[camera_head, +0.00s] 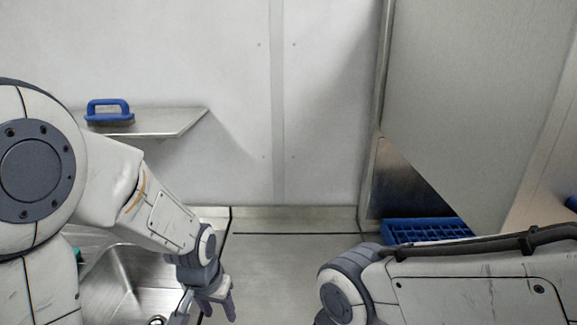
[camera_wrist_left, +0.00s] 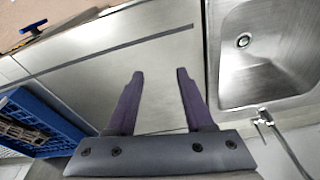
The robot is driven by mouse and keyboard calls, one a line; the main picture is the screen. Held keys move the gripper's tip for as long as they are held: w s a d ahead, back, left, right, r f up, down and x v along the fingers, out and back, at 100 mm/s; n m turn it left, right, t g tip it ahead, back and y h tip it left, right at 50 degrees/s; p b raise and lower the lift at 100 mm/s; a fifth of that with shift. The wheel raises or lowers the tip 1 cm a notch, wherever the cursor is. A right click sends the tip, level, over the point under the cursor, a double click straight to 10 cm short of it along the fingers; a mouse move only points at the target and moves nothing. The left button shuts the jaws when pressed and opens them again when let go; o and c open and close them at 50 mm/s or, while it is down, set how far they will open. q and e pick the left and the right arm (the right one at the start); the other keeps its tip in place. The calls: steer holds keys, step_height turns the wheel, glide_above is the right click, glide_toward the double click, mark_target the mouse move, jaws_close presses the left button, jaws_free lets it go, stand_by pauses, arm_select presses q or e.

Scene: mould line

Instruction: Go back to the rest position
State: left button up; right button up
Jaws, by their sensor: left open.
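My left arm comes in from the left in the head view. Its gripper (camera_head: 216,300) hangs low near the right edge of the sink. In the left wrist view the two dark fingers of my left gripper (camera_wrist_left: 160,78) are spread apart with nothing between them, above a bare steel counter (camera_wrist_left: 110,75). My right arm (camera_head: 470,285) reaches in from the right edge of the head view. Its gripper lies outside the picture.
A steel sink (camera_head: 125,275) is at lower left; it also shows in the wrist view (camera_wrist_left: 270,75). A blue-handled brush (camera_head: 109,112) sits on a wall shelf (camera_head: 165,122). A blue crate (camera_head: 425,229) stands right of the counter, beside a steel panel (camera_head: 470,110).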

arm_select(q)
steer(key=s+a+r+n, duration=0.1)
steer(key=s+a+n, duration=0.1)
steer(key=s+a, duration=0.2)
steer(key=s+d+r+m+g+b, duration=0.1)
steer(key=s+d+m+b, duration=0.3)
steer(key=s+d, duration=0.9)
steer(key=m+g, duration=0.1)
steer(key=m, duration=0.2)
steer(key=shift+s+d+h+b, duration=0.35)
steer(key=shift+h+b, duration=0.05)
